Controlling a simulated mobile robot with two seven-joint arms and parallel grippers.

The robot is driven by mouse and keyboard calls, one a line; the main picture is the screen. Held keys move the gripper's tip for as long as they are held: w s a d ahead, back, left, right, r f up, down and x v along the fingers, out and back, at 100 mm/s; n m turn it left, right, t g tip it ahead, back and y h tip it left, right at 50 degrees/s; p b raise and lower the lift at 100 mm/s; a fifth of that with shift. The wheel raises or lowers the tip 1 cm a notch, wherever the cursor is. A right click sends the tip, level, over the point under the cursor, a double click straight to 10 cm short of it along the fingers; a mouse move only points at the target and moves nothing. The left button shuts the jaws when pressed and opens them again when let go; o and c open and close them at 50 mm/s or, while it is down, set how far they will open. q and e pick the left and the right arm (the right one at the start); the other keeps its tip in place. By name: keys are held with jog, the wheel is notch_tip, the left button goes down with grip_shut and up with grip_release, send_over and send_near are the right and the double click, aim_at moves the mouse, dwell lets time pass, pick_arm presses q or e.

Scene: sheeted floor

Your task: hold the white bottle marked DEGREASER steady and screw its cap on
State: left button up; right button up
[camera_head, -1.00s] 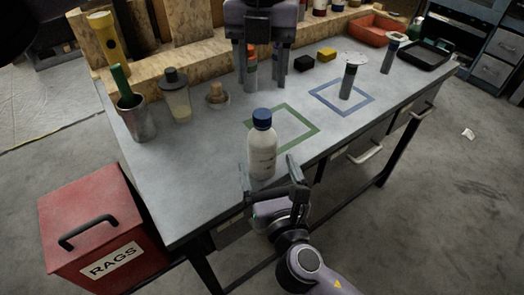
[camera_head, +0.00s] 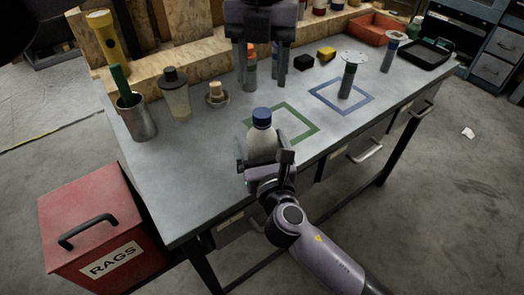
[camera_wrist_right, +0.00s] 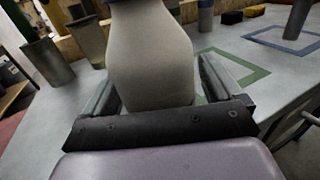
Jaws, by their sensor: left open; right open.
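The white bottle (camera_head: 261,143) stands upright on the grey workbench, near its front edge. A blue cap (camera_head: 262,117) sits on its top; I cannot tell how tightly. No lettering is readable on it now. In the right wrist view the bottle body (camera_wrist_right: 152,55) fills the middle, its top cut off. My right gripper (camera_head: 264,163) is open, with one finger on each side of the bottle's lower part; its fingers also flank the bottle in the wrist view (camera_wrist_right: 158,85). My left gripper (camera_head: 261,86) is open, pointing down behind the bottle and apart from it.
An orange-topped container (camera_head: 250,68) stands behind the left gripper's fingers. A metal cup (camera_head: 138,120), a dark-capped bottle (camera_head: 176,98) and a small beige item (camera_head: 216,96) stand left. Green (camera_head: 303,120) and blue (camera_head: 323,101) square outlines mark the bench. A red RAGS bin (camera_head: 90,205) is front left.

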aim_at(262, 112)
grip_shut()
pick_arm(q)
jog(key=n, duration=0.4)
jog(key=shift+n, duration=0.3)
jog(key=n, duration=0.4)
jog(key=shift+n, duration=0.3)
jog(key=n, duration=0.4)
jog(key=shift+n, duration=0.3)
jog(key=n, duration=0.4)
jog(key=shift+f, duration=0.1)
jog(key=shift+f, duration=3.9)
